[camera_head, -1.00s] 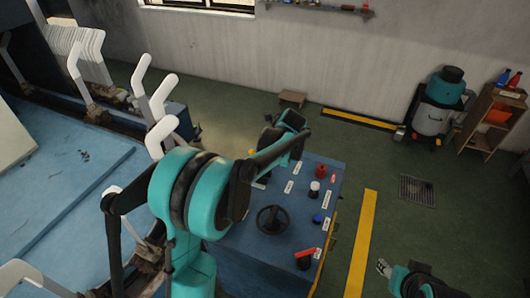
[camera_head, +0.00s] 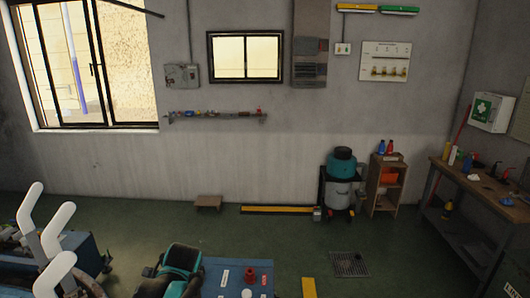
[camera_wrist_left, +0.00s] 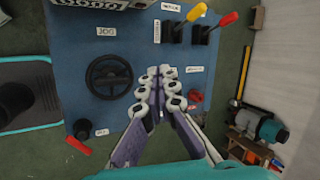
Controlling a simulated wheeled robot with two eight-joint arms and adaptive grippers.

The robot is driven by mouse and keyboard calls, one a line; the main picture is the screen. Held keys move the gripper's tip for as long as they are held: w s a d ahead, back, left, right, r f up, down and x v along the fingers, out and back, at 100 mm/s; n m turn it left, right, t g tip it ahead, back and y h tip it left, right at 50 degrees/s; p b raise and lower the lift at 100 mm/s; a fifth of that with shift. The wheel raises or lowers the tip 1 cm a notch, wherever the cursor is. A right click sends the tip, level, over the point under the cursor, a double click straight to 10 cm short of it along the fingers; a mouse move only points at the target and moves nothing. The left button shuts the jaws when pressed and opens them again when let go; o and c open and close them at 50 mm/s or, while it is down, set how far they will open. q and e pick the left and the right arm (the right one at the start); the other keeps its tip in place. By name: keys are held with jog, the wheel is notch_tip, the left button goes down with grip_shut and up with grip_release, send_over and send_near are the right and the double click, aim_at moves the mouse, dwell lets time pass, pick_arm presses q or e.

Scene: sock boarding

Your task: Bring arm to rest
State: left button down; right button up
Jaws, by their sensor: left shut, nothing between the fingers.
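My left gripper (camera_wrist_left: 160,78) shows in the left wrist view with its two grey and white fingers closed together and nothing between them. It is over the blue control panel (camera_wrist_left: 135,45), beside the black handwheel (camera_wrist_left: 108,76); the gap between them is hard to judge. In the head view, part of my teal and black left arm (camera_head: 181,262) shows at the bottom edge, left of the panel (camera_head: 225,270). The left gripper itself cannot be made out there. My right gripper is in neither view.
The panel carries a red knob (camera_wrist_left: 195,96), a yellow lever (camera_wrist_left: 196,12) and a red-tipped lever (camera_wrist_left: 228,19). White upright forms (camera_head: 58,225) stand at the left. A teal canister (camera_head: 342,180), shelf (camera_head: 386,185) and workbench (camera_head: 470,215) stand farther back.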

pick_arm(q)
jog(key=s+d+f+n+t+h+b, duration=0.1)
jog(key=s+d+f+n, duration=0.1)
jog(key=s+n, duration=0.5)
jog(key=s+d+f+n+t+h+b, duration=0.1)
jog(key=s+d+f+n+h, duration=0.1)
jog(key=s+n, duration=0.5)
jog(key=s+d+f, duration=0.1)
jog(key=s, duration=0.3)
jog(key=shift+s+d+f+n+b, duration=0.2)
jog(key=shift+s+f+n+b, duration=0.1)
jog(key=shift+f+n, duration=0.1)
